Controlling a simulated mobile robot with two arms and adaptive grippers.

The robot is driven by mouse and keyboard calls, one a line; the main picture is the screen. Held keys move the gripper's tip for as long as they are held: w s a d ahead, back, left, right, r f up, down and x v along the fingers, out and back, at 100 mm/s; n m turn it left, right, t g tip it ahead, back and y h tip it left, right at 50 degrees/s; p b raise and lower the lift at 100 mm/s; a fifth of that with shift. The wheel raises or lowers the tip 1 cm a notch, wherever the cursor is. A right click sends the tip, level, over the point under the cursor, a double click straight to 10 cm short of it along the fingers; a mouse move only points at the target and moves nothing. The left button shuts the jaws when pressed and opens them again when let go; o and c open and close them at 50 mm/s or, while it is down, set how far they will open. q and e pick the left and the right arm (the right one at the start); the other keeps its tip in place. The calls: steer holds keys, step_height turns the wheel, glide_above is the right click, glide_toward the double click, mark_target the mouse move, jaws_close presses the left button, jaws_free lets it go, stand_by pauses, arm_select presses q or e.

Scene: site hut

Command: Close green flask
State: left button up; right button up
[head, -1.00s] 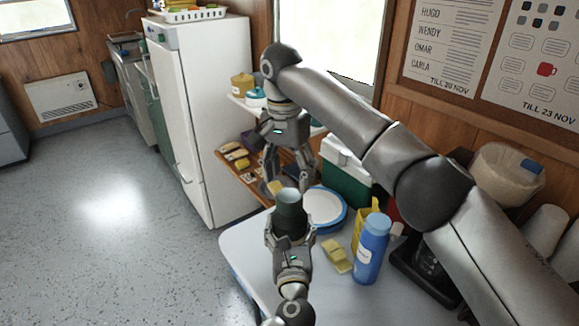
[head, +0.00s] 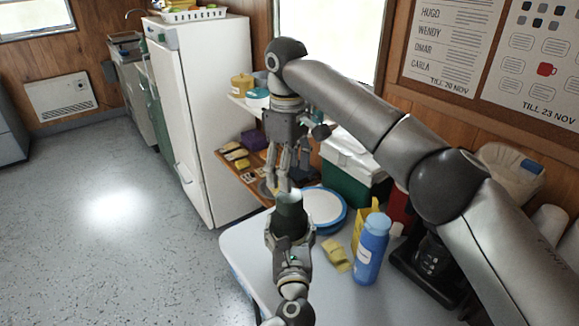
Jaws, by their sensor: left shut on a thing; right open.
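The dark green flask (head: 290,217) stands upright in my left gripper (head: 289,234), which is shut on it near the table's left edge. Its pale upper end faces up, and I see no separate lid on it; the detail is too small to be sure. My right gripper (head: 282,185) is open and points down just above and behind the flask's top. Its fingers look close together from this side, and I see nothing clearly held between them.
A blue bottle (head: 371,250), a yellow sponge-like piece (head: 336,254) and a blue-rimmed plate (head: 341,222) are on the white table (head: 245,240). A green cool box (head: 343,187) stands behind. A dark appliance (head: 432,268) is at right. A fridge (head: 190,110) stands back left.

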mark_target(289, 195)
steer(key=n, duration=0.4)
steer(key=shift+r+n, duration=0.1)
steer(key=shift+n, duration=0.3)
steer(key=n, duration=0.4)
steer(key=shift+r, duration=0.1)
steer(key=shift+s+f, duration=0.1)
steer(key=shift+f, duration=3.9)
